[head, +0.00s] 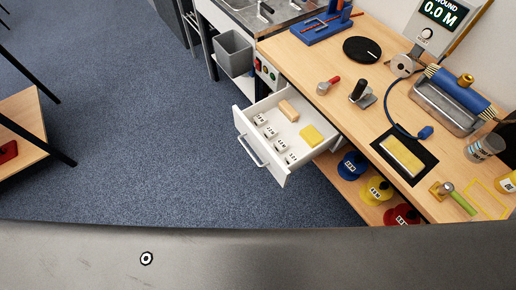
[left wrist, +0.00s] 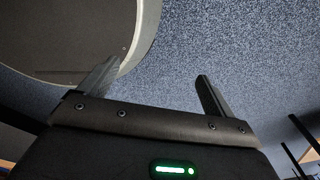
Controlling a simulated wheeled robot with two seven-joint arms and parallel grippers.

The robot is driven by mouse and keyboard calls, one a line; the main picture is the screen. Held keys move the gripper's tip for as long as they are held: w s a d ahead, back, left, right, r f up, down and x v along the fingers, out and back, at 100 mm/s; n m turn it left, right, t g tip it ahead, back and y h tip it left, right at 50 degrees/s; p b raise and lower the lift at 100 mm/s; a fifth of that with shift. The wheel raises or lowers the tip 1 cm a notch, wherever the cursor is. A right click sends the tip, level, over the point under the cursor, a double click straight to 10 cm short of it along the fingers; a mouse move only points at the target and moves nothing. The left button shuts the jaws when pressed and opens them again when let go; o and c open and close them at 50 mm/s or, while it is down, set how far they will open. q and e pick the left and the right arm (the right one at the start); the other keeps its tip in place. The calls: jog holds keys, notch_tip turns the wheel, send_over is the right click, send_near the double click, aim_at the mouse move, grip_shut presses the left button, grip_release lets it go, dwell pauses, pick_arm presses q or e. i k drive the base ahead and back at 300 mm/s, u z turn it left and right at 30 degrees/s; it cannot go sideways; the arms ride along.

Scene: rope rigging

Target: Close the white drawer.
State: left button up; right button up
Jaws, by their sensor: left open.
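The white drawer (head: 262,150) stands pulled out from under the wooden workbench in the head view, with its silver bar handle (head: 253,151) on the front panel. Inside it lie several small white labelled pieces, a tan wooden block (head: 289,110) and a yellow block (head: 311,136). My left gripper (left wrist: 160,78) shows only in the left wrist view. Its two fingers are spread apart with nothing between them, above blue carpet, far from any view of the drawer. My right gripper is in neither view.
The workbench (head: 365,78) carries a red-handled tool, a black-handled tool, a yellow block on a black mat and a blue roll. Blue, yellow and red spools sit on the shelf below. A grey bin (head: 234,53) hangs behind the drawer. Carpet left of the drawer is clear.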

aim_at(276, 163)
jog(key=u, duration=1.6)
jog(key=k, duration=0.65)
jog(key=z, duration=1.55)
jog(key=i, duration=0.5)
jog(key=u, duration=0.05)
